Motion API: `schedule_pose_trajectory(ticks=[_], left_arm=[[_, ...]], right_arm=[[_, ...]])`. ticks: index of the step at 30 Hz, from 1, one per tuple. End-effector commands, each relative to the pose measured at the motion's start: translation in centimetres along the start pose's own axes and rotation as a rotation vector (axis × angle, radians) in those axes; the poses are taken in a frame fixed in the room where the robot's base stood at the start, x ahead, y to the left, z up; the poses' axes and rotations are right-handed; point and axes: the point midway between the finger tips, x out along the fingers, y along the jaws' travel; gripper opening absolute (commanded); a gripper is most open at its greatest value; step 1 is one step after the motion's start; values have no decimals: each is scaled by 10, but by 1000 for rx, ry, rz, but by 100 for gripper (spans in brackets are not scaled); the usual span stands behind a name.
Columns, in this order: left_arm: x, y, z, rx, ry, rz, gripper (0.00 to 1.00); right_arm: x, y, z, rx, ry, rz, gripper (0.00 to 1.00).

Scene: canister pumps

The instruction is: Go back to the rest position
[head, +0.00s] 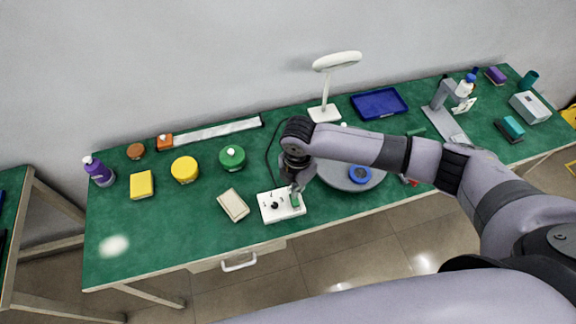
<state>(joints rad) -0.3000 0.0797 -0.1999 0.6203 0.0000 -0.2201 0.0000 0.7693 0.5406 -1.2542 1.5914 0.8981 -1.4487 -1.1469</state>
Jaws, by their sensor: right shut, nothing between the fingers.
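My right arm reaches in from the right across the green table (150,220). My right gripper (296,189) is shut and points down over the right part of a white control box (268,213) with a black knob. A small green part shows at the fingertips; I cannot tell whether the fingers touch it. My left gripper is not in view.
A grey round turntable (340,180) with a blue disc (360,174) is partly under my right arm. Green (232,159) and yellow (184,171) canisters, a white lamp (325,112) and a blue tray (379,103) stand behind. The table's front left is clear.

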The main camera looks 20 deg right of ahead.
Motion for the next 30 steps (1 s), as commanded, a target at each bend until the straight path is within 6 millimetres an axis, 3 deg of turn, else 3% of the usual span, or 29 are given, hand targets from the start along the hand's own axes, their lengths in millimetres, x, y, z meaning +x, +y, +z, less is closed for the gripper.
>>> schedule_pose_trajectory(ticks=[8, 11, 14, 18, 20, 23, 30], left_arm=[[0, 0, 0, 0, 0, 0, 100], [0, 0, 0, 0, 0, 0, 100], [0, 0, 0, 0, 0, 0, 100], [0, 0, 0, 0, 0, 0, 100], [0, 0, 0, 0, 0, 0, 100], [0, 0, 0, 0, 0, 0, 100], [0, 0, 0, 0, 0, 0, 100]], right_arm=[[1, 0, -6, 5, 9, 5, 0], [3, -3, -33, 43, 48, 31, 0], [0, -6, -76, 140, 120, 83, 0], [-16, -15, -126, 398, 239, 169, 0], [-25, -21, -136, 536, 283, 200, 0], [-38, -36, -137, 794, 337, 237, 0], [-51, -90, -100, 1337, 342, 279, 0]])
